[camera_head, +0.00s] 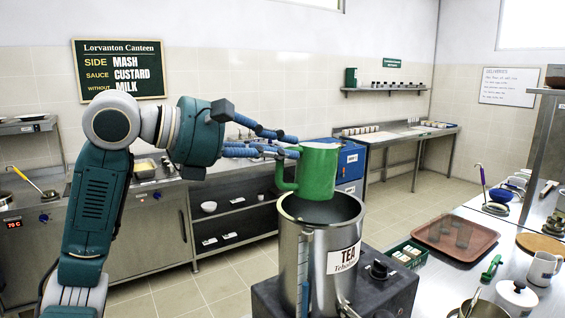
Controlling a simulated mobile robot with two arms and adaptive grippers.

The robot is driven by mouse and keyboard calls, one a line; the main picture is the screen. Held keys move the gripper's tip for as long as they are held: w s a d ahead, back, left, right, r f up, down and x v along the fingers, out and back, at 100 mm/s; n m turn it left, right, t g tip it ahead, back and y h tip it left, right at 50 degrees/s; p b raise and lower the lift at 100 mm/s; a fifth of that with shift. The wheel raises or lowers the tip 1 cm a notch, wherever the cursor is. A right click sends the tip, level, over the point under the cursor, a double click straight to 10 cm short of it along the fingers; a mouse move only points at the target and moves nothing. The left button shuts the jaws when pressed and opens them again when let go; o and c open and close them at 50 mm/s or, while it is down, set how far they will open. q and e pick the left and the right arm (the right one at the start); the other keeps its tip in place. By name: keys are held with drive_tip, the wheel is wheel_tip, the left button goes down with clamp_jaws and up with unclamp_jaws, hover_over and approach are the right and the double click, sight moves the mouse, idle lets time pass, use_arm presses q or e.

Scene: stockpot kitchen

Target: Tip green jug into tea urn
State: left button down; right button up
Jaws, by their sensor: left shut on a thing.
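The green jug (317,171) is in the head view, upright or nearly so, just above the open mouth of the tea urn. My left gripper (292,150) reaches in from the left with its blue fingers shut on the jug's upper left side and handle. The tea urn (320,262) is a tall steel cylinder with a white TEA label, standing on a dark base. Its rim is open, and the jug's bottom hides part of the opening. What is inside the jug cannot be seen. My right gripper is not in view.
A brown tray (455,236) with glasses, a green crate (404,253), a white lidded pot (517,296) and a white mug (543,268) stand on the counter right of the urn. A dark shelf unit (236,210) stands behind the arm. The floor behind is clear.

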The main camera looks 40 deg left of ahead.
use_arm(q)
drive_tip(key=shift+s+f+t+b, duration=0.15)
drive_tip(key=shift+f+t+b, duration=0.4)
drive_tip(key=shift+b, duration=1.2)
drive_tip(key=shift+a+r+p, duration=0.1)
drive_tip(key=shift+r+p, duration=0.75)
drive_tip(key=shift+p, duration=0.25)
wheel_tip(320, 180, up, 3)
drive_tip(key=p, duration=0.2)
drive_tip(key=shift+f+p, duration=0.2)
drive_tip(key=shift+p, duration=0.15)
